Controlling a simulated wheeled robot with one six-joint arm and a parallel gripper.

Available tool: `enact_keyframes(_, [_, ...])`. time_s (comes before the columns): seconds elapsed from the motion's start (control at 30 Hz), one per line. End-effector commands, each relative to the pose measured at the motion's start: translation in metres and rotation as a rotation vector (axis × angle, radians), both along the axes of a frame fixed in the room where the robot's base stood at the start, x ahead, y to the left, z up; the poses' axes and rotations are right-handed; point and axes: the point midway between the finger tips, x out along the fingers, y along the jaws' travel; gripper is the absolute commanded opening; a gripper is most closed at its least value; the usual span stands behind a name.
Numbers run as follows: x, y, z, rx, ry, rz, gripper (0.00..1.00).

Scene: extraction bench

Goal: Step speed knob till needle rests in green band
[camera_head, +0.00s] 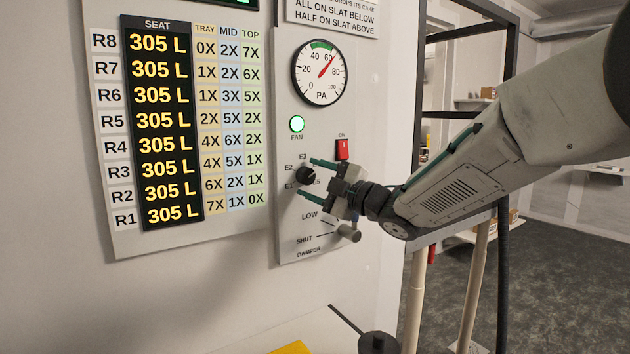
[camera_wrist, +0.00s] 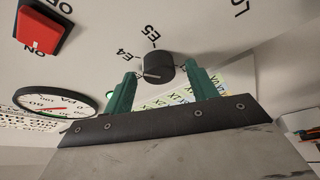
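The black speed knob (camera_head: 306,174) is on the grey panel, with marks E1, E2, E3 and E5 legible around it. In the wrist view the knob (camera_wrist: 158,68) shows E4 and E5 beside it and a pale pointer line toward its left side, nearest E4. My gripper (camera_head: 307,178) is open, its green fingers on either side of the knob. In the wrist view my gripper (camera_wrist: 161,71) shows gaps between fingers and knob. The round PA gauge (camera_head: 319,82) has a green band at its top. Its red needle (camera_head: 327,67) points just past 60, near the band's right end.
A red ON switch (camera_head: 342,149) sits just above my gripper, and a lit green FAN lamp (camera_head: 297,124) is under the gauge. The damper lever (camera_head: 348,233) sticks out below, close to my gripper. A seat board (camera_head: 158,130) is at left.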

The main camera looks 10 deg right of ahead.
Motion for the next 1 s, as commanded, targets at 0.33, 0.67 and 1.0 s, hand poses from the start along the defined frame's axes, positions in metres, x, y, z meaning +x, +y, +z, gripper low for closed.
enact_keyframes(0.33, [-0.013, -0.015, -0.002, 0.002, -0.001, -0.002, 0.57])
enact_keyframes(0.67, [-0.048, -0.051, -0.012, 0.0, 0.0, -0.002, 0.57])
enact_keyframes(1.0, [-0.054, -0.056, -0.013, 0.0, 0.0, 0.0, 0.57])
